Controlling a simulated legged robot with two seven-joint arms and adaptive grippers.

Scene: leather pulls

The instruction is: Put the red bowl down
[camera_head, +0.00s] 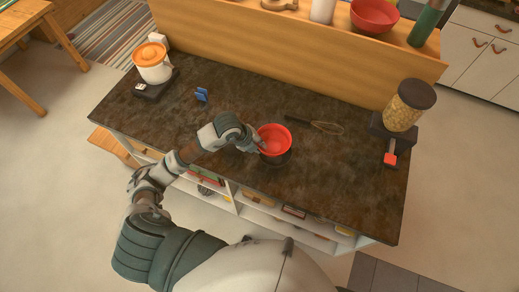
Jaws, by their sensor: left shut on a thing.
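The red bowl (274,133) is in the middle of the dark countertop (340,170), upright, near the front edge. My left gripper (257,143) is shut on the left side of its rim. The fingertips are small and partly hidden at the bowl. A dark patch shows just below the bowl; I cannot tell whether the bowl touches the counter or hangs slightly above it. My right gripper does not show.
A whisk (316,125) lies behind and right of the bowl. A blue item (202,95) and an orange-lidded pitcher (151,62) stand left. A dark-lidded jar dispenser (403,106) stands right. Another red bowl (374,15) sits on the raised wooden shelf (290,45). The counter's front right is clear.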

